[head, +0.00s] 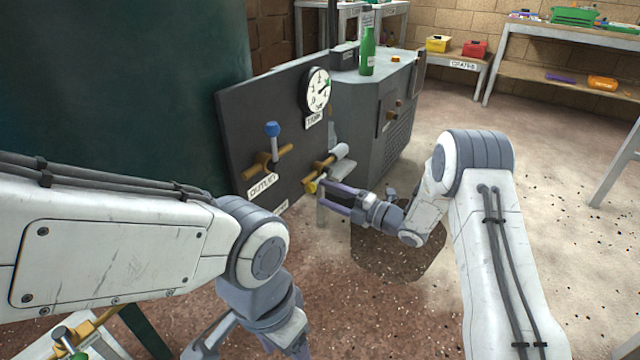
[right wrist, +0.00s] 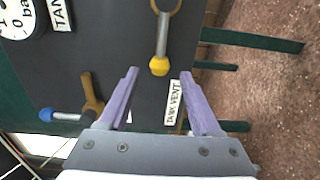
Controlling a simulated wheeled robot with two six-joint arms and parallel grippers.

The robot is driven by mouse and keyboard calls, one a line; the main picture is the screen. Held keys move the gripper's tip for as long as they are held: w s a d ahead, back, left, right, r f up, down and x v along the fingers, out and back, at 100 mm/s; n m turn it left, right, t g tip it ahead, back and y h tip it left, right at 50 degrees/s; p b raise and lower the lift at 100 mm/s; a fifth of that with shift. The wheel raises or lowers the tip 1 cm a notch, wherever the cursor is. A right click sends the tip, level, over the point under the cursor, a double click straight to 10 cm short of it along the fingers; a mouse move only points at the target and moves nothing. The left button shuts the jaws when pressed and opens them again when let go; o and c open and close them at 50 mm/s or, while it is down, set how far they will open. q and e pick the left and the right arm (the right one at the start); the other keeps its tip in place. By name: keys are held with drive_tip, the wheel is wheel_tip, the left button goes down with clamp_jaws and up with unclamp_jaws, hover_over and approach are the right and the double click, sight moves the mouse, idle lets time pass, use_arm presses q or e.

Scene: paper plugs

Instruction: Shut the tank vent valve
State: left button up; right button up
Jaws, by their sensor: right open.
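The tank vent valve is on the dark panel (head: 290,115). Its brass body shows in the head view (head: 322,168), and its grey lever (right wrist: 162,36) with a yellow tip (right wrist: 159,66) shows in the right wrist view. The lever lies sideways, tip to the left in the head view. The "TANK VENT" label (right wrist: 173,103) is beside it. My right gripper (head: 325,197) is open near the panel. In the right wrist view the yellow tip appears between its fingertips (right wrist: 159,74), with no clear contact. My left gripper (head: 205,345) is low and partly cut off; its jaws are unclear.
A blue-knobbed valve (head: 272,130), lever up, is left of the vent valve above its label. A gauge (head: 318,90) is higher on the panel. A grey cabinet (head: 370,140) carries a green bottle (head: 367,52). Another valve (head: 70,340) is at lower left. Open floor lies right.

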drive_tip(key=shift+b+x, duration=0.7)
drive_tip(key=shift+x, duration=1.25)
drive_tip(key=c, duration=0.9)
